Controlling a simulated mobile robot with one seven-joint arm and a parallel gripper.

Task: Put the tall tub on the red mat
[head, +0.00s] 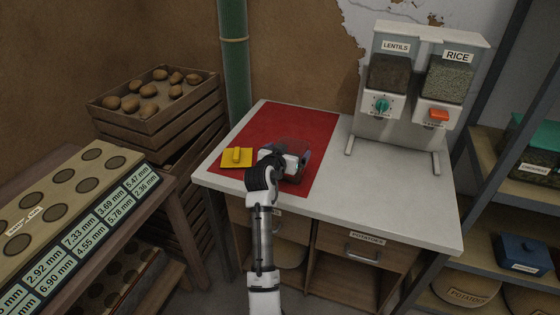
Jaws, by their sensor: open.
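The red mat (316,126) lies flat on the left part of the light worktop. My gripper (296,160) is low over the mat's front right part; my own arm hides some of the mat. Its jaws are open. A dark, see-through shape (288,146) shows just behind and around my gripper. It may be the tall tub standing on the mat, but it is mostly hidden and I cannot tell its outline or whether it touches the jaws. A yellow square lid-like piece with a raised handle (237,156) lies at the mat's left edge, left of my gripper.
A dispenser marked lentils and rice (413,95) stands on the worktop (390,198) at the back right. The worktop's front right is clear. A potato crate (157,108) and a green pipe (234,60) are at the left; shelves (507,225) are at the right.

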